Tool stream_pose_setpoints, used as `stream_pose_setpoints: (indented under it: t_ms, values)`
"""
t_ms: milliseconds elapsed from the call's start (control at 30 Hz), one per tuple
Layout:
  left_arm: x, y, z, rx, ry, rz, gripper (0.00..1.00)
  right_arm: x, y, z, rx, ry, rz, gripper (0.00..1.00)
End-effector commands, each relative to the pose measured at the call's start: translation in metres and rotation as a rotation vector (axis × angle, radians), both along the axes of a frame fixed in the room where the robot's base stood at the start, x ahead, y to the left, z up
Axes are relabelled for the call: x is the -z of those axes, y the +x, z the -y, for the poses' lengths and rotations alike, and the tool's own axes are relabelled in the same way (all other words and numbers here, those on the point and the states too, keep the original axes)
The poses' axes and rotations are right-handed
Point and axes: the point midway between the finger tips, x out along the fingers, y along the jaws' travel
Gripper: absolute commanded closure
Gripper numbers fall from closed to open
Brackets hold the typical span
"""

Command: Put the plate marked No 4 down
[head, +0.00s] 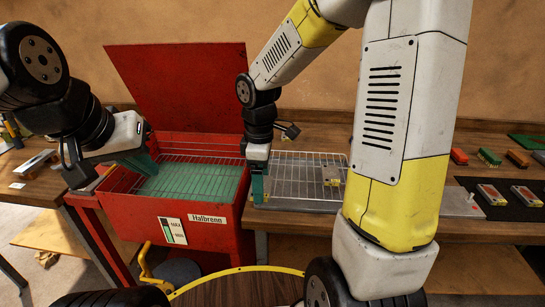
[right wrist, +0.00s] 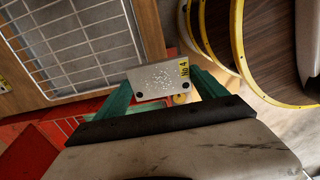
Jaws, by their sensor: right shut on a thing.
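The grey metal plate marked No 4 (right wrist: 160,80), with a yellow label and two dark round spots, is between the green fingers of my right gripper (right wrist: 165,90) in the right wrist view. In the head view my right gripper (head: 258,188) points down between the red washer and the wire rack; I cannot make out the plate there. The wire rack (head: 295,172) lies on the bench; another plate with a yellow mark (head: 331,176) is on it. My left gripper (head: 146,156) is over the washer's left side, its green fingers apart, with nothing seen between them.
The red washer (head: 205,215) labelled Halbrenn has its lid (head: 185,85) raised and a wire basket (head: 190,150) over greenish liquid. At right, plates (head: 490,194) lie on a dark mat, with small coloured blocks (head: 489,157) behind. My right arm covers part of the bench.

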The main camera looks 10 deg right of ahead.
Motion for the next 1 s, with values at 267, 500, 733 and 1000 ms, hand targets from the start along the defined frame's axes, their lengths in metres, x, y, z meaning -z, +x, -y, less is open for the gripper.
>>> stream_pose_setpoints:
  t_ms: [267,500,733,1000]
  values:
    - [0.0,0.0,0.0,0.0,0.0,0.0,1.0,0.007,0.056,0.04,0.005,0.001,0.001,0.91]
    - [0.0,0.0,0.0,0.0,0.0,0.0,1.0,0.012,0.1,0.071,0.006,0.0,0.002,0.91]
    - [0.0,0.0,0.0,0.0,0.0,0.0,1.0,0.013,0.116,0.082,0.003,-0.001,0.003,0.91]
    - [0.0,0.0,0.0,0.0,0.0,0.0,1.0,0.037,0.122,0.087,0.002,0.001,-0.002,0.91]
